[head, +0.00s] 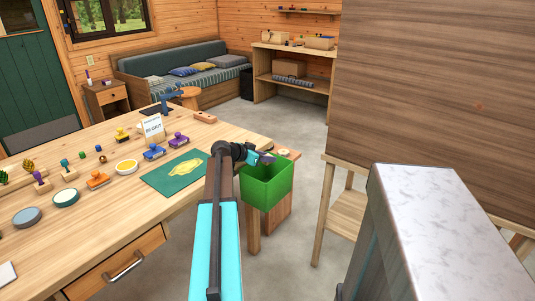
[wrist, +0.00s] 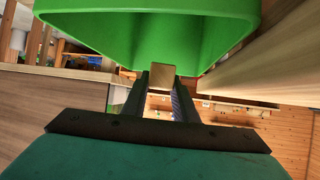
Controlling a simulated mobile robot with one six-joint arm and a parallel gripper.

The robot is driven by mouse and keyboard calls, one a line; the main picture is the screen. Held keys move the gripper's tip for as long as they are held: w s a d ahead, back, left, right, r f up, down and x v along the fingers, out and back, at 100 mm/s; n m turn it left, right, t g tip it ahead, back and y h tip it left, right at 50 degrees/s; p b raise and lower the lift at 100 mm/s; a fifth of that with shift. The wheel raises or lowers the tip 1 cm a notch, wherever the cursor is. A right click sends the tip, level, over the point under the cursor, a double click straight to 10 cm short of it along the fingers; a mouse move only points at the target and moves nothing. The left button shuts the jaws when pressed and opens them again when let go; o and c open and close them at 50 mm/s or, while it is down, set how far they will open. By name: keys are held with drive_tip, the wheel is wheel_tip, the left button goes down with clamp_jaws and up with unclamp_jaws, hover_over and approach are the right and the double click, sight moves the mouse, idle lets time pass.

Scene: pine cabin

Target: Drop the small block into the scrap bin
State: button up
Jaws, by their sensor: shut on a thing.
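The small block (wrist: 162,75) shows in the wrist view as a plain tan-brown piece between my two fingertips. My gripper (wrist: 160,88) is shut on it. The scrap bin is a bright green open-topped tub (head: 267,187) just off the right end of the workbench in the head view. It also fills the top of the wrist view (wrist: 85,32). In the head view my gripper (head: 266,158) is over the bin's opening, near its far rim. The block is too small to make out there, and the bin's floor is hidden.
The workbench (head: 110,222) at left holds several stamps, ink pads, a green mat (head: 160,180) and a small sign (head: 153,128). A wooden stand (head: 277,215) is under the bin. A tall wooden panel (head: 430,90) rises at right. Clear floor (head: 225,125) lies behind the bench.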

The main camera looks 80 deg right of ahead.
drive_tip(key=shift+f, duration=0.5)
drive_tip(key=o, duration=1.1)
drive_tip(key=v, duration=1.3)
drive_tip(key=shift+w+a+r+b, duration=0.15)
drive_tip(key=shift+w+a+b, duration=0.1)
drive_tip(key=shift+b, duration=0.15)
drive_tip(key=shift+r, duration=0.1)
